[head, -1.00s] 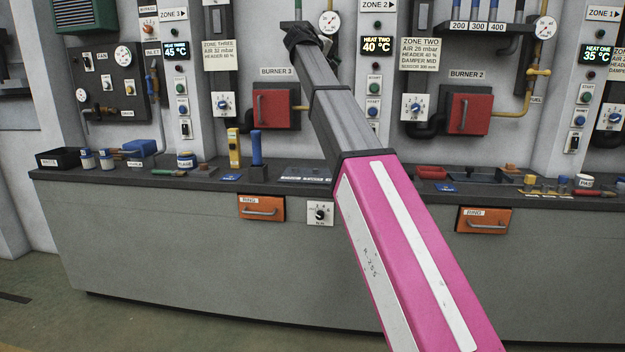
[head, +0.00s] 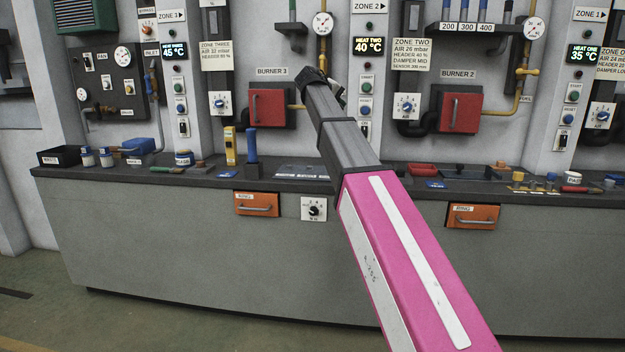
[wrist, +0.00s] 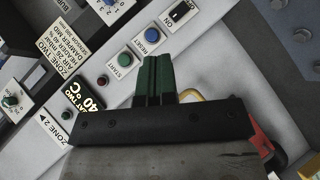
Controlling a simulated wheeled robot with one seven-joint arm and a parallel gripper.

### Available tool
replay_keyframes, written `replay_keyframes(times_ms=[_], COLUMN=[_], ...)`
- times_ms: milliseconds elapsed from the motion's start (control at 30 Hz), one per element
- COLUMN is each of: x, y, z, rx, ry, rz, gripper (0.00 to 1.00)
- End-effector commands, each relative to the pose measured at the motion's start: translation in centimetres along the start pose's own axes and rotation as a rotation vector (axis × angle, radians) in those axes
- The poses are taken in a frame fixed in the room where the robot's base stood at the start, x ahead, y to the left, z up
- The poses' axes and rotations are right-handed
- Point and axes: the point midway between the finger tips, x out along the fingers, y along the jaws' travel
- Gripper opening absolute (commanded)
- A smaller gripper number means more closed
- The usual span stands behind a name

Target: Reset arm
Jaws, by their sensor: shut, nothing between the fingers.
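My arm reaches up across the head view, with a pink and white link (head: 410,260) low and grey links above it. My gripper (head: 316,74) is at its far end, small and dark, in front of the wall panel between burner 3 and the zone two post. In the wrist view my gripper (wrist: 158,62) shows dark green fingers pressed together with nothing between them. They are over the zone two control post (wrist: 128,92), close below the blue reset button (wrist: 152,35) in the picture. Whether they touch the panel cannot be told.
A grey bench (head: 200,225) runs along the wall with jars, a black bin (head: 60,156), a yellow device (head: 231,146) and trays on it. Red burner boxes (head: 268,108) and pipes stick out from the wall. The floor at lower left (head: 40,315) is clear.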

Motion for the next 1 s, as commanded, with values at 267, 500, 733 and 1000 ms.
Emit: replay_keyframes(times_ms=[267,500,733,1000], x=[7.7,12.8,15.9,17.2], y=[-11.2,-20.6,-28.6,-36.9], z=[7.9,15.9,24.4,34.9], rx=[0.004,0.032,0.08,0.16], ry=[-0.06,-0.129,-0.212,-0.327], rz=[-0.173,-0.337,-0.491,-0.665], gripper=[0.0,0.0,0.0,0.0])
